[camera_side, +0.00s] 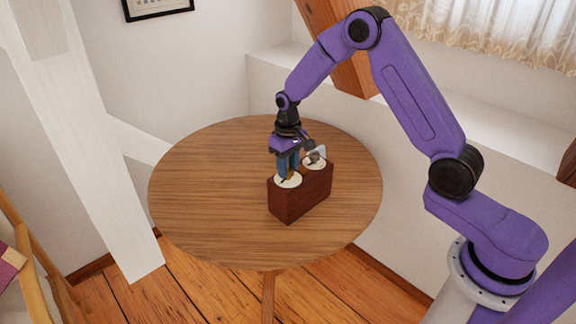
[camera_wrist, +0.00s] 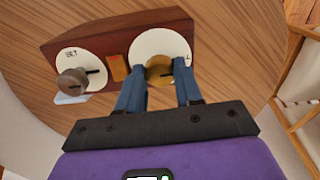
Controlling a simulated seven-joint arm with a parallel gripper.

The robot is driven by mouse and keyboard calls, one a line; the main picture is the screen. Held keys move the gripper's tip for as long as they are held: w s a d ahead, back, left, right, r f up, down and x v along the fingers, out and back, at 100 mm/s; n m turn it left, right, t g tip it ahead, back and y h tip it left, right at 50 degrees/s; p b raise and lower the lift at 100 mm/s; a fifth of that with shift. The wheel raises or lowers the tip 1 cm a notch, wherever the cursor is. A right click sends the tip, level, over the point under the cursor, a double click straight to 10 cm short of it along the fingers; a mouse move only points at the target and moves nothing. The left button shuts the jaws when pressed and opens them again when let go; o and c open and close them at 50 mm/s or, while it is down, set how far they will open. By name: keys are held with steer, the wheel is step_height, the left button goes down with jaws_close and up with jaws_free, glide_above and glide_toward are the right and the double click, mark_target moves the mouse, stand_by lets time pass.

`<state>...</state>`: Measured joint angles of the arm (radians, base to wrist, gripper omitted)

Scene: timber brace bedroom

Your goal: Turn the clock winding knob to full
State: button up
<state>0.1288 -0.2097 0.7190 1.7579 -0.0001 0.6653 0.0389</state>
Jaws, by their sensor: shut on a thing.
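A dark red wooden clock box (camera_side: 300,203) stands on the round table. Its top carries two white dials, also seen in the wrist view. The dial marked SET (camera_wrist: 98,60) has a grey-brown knob (camera_wrist: 73,82) standing on it. The other dial (camera_wrist: 148,41), whose label ends in "LL", has a brass knob (camera_wrist: 158,70). My gripper (camera_wrist: 160,85) points down at this brass knob, its two blue fingers on either side of it and shut on it. In the side view my gripper (camera_side: 287,168) is over the nearer left dial (camera_side: 288,181), hiding most of the knob.
The round wooden table (camera_side: 200,190) is otherwise clear around the box. A small brass-coloured plate (camera_wrist: 117,67) lies between the dials. A white timber post (camera_side: 95,140) stands left of the table, and a wooden chair (camera_side: 35,265) is at far left.

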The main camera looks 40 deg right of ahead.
stand_by(0.4)
steer(key=o, duration=1)
steer(key=shift+o, duration=0.2)
step_height(320, 180, up, 18)
steer(key=shift+f, duration=0.2)
steer(key=s+a+n, duration=0.3)
steer(key=s+a, duration=0.1)
steer(key=s, duration=0.5)
steer(key=s+a+n, duration=0.3)
steer(key=s+a, duration=0.1)
steer(key=s, duration=0.4)
steer(key=s+d+f+n, duration=0.1)
steer(key=s+d+n, duration=0.1)
steer(key=s, duration=0.8)
steer(key=s+d+f+n, duration=0.2)
steer(key=s+n, duration=0.2)
steer(key=s, duration=0.5)
steer(key=shift+s+f, duration=0.15)
steer(key=shift+s, duration=0.2)
